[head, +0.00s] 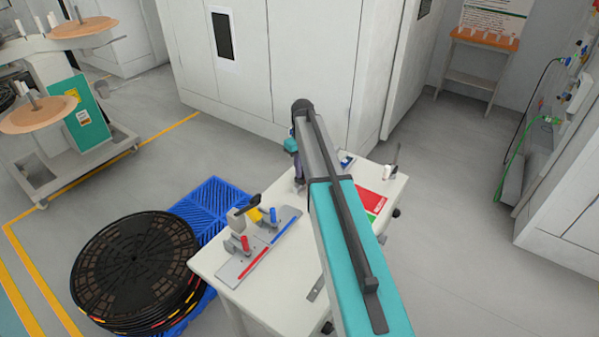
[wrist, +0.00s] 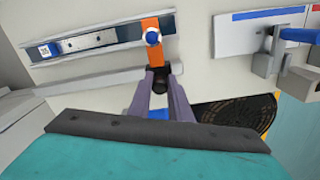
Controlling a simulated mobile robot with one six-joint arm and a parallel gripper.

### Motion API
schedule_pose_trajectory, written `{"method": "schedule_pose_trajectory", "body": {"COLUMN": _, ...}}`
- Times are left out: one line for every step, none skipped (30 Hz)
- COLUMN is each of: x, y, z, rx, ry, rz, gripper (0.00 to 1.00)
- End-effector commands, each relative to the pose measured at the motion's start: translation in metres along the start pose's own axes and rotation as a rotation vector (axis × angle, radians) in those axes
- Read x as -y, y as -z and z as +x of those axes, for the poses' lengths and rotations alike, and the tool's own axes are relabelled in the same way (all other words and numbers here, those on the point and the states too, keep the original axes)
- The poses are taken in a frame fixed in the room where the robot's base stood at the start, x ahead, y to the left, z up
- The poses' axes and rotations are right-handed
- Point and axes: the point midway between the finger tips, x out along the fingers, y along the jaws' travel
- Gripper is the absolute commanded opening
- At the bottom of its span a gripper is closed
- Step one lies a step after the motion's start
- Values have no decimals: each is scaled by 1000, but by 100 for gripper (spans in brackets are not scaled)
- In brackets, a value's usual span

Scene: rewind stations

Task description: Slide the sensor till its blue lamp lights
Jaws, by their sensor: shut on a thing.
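In the wrist view, a metal rail (wrist: 100,42) runs across the upper left. An orange slider piece (wrist: 150,26), which I take for the sensor, sits across the rail near its right end. A round white and blue part (wrist: 153,38) is on it; whether this is a lit lamp I cannot tell. My gripper (wrist: 160,76) is shut on the dark lower end of the orange piece, between its two grey-purple fingers.
The rail's left end bears a blue and white block (wrist: 48,50). On the white table (head: 222,284) stands a plate fixture (head: 262,252) with red and blue strips. A red and green card (head: 372,201) lies right of my arm.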

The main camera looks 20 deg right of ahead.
Motion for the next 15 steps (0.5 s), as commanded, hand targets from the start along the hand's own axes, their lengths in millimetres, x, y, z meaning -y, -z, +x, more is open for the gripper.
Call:
{"method": "schedule_pose_trajectory", "body": {"x": -8, "y": 4, "z": 0, "rx": -1, "ry": 0, "rz": 1, "gripper": 0}}
{"method": "schedule_pose_trajectory", "body": {"x": -11, "y": 6, "z": 0, "rx": -1, "ry": 0, "rz": 0, "gripper": 0}}
{"method": "schedule_pose_trajectory", "body": {"x": -16, "y": 8, "z": 0, "rx": -1, "ry": 0, "rz": 0, "gripper": 0}}
{"method": "schedule_pose_trajectory", "body": {"x": -20, "y": 9, "z": 0, "rx": -1, "ry": 0, "rz": 1, "gripper": 0}}
{"method": "schedule_pose_trajectory", "body": {"x": -24, "y": 10, "z": 0, "rx": -1, "ry": -1, "rz": 1, "gripper": 0}}
{"method": "schedule_pose_trajectory", "body": {"x": -29, "y": 11, "z": 0, "rx": -1, "ry": -1, "rz": 2, "gripper": 0}}
{"method": "schedule_pose_trajectory", "body": {"x": -32, "y": 12, "z": 0, "rx": -1, "ry": -1, "rz": 2, "gripper": 0}}
{"method": "schedule_pose_trajectory", "body": {"x": -36, "y": 14, "z": 0, "rx": -1, "ry": -1, "rz": 2, "gripper": 0}}
{"method": "schedule_pose_trajectory", "body": {"x": -40, "y": 15, "z": 0, "rx": -1, "ry": -1, "rz": 1, "gripper": 0}}
{"method": "schedule_pose_trajectory", "body": {"x": -44, "y": 16, "z": 0, "rx": -1, "ry": -1, "rz": 1, "gripper": 0}}
{"method": "schedule_pose_trajectory", "body": {"x": -47, "y": 18, "z": 0, "rx": -1, "ry": -1, "rz": 1, "gripper": 0}}
{"method": "schedule_pose_trajectory", "body": {"x": -52, "y": 19, "z": 0, "rx": -1, "ry": -1, "rz": 1, "gripper": 0}}
{"method": "schedule_pose_trajectory", "body": {"x": -56, "y": 20, "z": 0, "rx": -1, "ry": -1, "rz": 1, "gripper": 0}}
{"method": "schedule_pose_trajectory", "body": {"x": -59, "y": 21, "z": -1, "rx": -1, "ry": -1, "rz": 1, "gripper": 0}}
{"method": "schedule_pose_trajectory", "body": {"x": -64, "y": 23, "z": -1, "rx": -1, "ry": -1, "rz": 2, "gripper": 0}}
